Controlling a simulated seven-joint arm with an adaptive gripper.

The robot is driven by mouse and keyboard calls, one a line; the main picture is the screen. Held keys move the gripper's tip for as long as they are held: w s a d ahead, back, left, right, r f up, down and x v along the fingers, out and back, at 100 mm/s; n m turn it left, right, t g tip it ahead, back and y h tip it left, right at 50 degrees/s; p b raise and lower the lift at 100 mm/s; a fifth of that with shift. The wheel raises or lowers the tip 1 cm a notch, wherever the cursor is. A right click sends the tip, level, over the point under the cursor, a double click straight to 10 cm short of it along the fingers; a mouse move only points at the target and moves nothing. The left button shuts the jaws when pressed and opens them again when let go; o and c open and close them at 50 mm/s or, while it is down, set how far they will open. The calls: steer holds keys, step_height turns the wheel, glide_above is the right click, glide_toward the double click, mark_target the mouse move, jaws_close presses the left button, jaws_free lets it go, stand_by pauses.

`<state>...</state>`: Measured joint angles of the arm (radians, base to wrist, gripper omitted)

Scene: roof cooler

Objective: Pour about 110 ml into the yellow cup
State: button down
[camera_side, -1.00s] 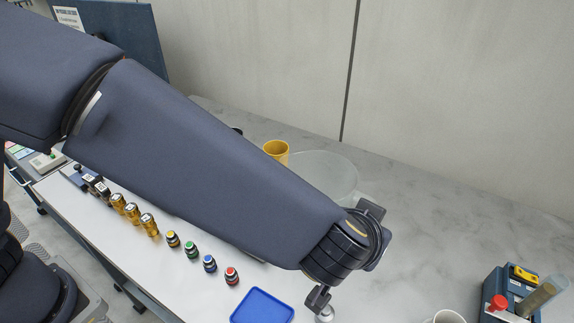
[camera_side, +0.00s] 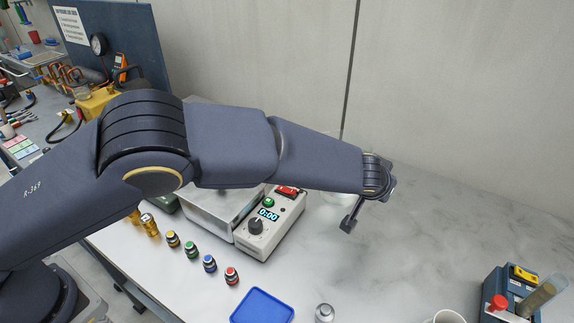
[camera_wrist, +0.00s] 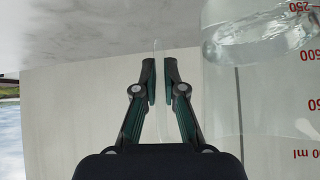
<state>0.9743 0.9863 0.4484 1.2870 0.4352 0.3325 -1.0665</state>
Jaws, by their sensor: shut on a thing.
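My gripper (camera_side: 352,218) is low over the right part of the bench in the side view. In the wrist view, my gripper (camera_wrist: 160,72) has its fingertips close together on a thin clear strip that looks like the handle of the clear jug (camera_wrist: 225,110). The jug has red volume marks and holds clear liquid, with the bench at the top of this picture.
A white device with a 0:00 display (camera_side: 268,216) stands left of the gripper. Several small capped bottles (camera_side: 191,250) line the front, near a blue tray (camera_side: 262,306). The bench's right middle is clear.

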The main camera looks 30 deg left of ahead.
mark_target(352, 136)
steer(key=shift+n+y, duration=0.5)
steer(key=w+a+f, duration=0.2)
steer(key=a, duration=0.1)
steer(key=w+a+f, duration=0.1)
steer(key=a, duration=0.1)
steer(key=shift+w+a+f, duration=0.25)
steer(key=shift+w+f, duration=0.15)
steer(key=shift+r, duration=0.1)
